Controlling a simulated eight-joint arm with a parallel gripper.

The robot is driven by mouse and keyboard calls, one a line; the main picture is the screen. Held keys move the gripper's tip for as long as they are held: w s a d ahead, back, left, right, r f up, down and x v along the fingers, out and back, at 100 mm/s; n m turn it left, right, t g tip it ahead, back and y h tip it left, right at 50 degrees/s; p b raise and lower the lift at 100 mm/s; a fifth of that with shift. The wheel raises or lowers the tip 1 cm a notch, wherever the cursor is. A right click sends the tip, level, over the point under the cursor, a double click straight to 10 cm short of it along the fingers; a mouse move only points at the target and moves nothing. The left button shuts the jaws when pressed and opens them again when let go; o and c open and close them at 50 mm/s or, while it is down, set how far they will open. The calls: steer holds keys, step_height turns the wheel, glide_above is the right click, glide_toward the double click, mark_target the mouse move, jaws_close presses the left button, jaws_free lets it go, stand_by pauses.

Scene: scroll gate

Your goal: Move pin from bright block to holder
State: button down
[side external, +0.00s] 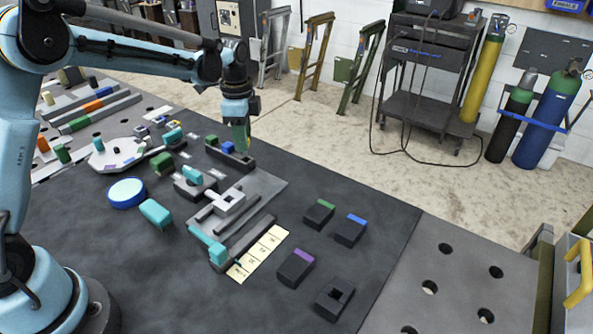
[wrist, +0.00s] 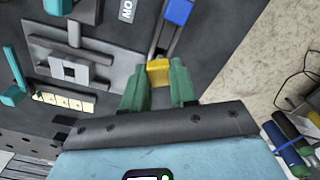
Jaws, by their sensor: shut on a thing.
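My gripper (side external: 240,146) hangs over the far end of a dark rail in the side view. In the wrist view its green fingers (wrist: 157,88) are shut on a yellow block-shaped piece (wrist: 158,72), which may be the pin. Its lower part is hidden. A blue block (side external: 227,147) sits close by at the dark rail (side external: 231,158); it also shows in the wrist view (wrist: 178,12). A dark block with a square hole (side external: 335,298) stands at the front right of the mat. I cannot tell for sure which thing is the bright block or the holder.
Dark blocks with green (side external: 319,214), blue (side external: 350,229) and purple (side external: 296,267) tops stand right of a numbered strip (side external: 258,254). A grey plate (side external: 264,187) carries a light cross-shaped slider (side external: 226,201). The mat's right side has free room.

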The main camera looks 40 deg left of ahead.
steer(key=shift+f, duration=1.85)
stand_by(0.6)
steer(key=shift+c, duration=1.7)
jaws_free()
steer(key=shift+r, duration=0.1)
steer(key=shift+r, duration=3.4)
steer(key=shift+r, duration=0.1)
